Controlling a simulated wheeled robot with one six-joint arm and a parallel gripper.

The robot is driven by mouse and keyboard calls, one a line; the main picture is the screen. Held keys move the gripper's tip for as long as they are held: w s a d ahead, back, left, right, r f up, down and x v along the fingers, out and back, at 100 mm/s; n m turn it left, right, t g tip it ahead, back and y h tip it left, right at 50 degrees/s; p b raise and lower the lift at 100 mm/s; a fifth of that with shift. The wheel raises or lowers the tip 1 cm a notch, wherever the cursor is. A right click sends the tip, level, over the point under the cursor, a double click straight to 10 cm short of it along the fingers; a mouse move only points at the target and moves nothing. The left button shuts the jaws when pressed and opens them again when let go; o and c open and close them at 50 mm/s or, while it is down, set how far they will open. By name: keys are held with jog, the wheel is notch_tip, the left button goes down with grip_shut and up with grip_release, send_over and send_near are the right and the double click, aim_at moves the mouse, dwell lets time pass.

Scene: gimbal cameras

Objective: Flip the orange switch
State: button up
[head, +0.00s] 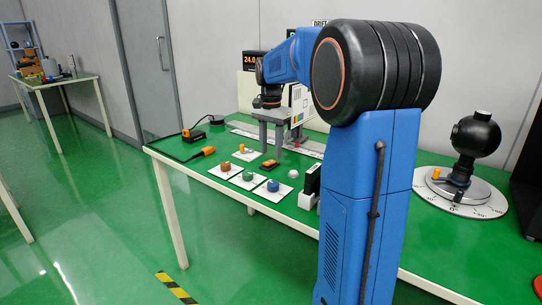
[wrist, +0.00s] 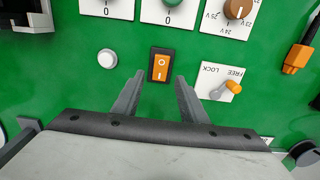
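The orange switch (wrist: 160,66) is a rocker in a black frame, marked O and I, on the green table. In the head view the orange switch (head: 268,165) lies behind the row of knobs. My gripper (wrist: 158,80) is open and empty, its two fingers apart on either side of the switch's lower end in the wrist view. In the head view my gripper (head: 271,147) points down over the table just behind the switch. I cannot tell its exact height above the switch, or whether it touches.
A FREE/LOCK lever plate (wrist: 218,84) lies right of the switch and a white button (wrist: 107,58) left of it. Three knob plates, brown (head: 225,168), green (head: 248,176) and blue (head: 272,186), stand close by. An orange-ended cable (wrist: 297,57) lies further right.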

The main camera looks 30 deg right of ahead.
aim_at(270, 163)
jog(key=shift+f, duration=1.5)
grip_shut()
jog(key=shift+s+a+r+t+h, duration=0.1)
jog(key=shift+a+t+h, duration=0.2)
jog(key=shift+h, duration=0.5)
jog(key=shift+s+a+t+h, duration=0.1)
jog(key=shift+a+t+h, duration=0.15)
jog(key=shift+h, duration=0.75)
jog(key=shift+d, duration=0.1)
grip_release()
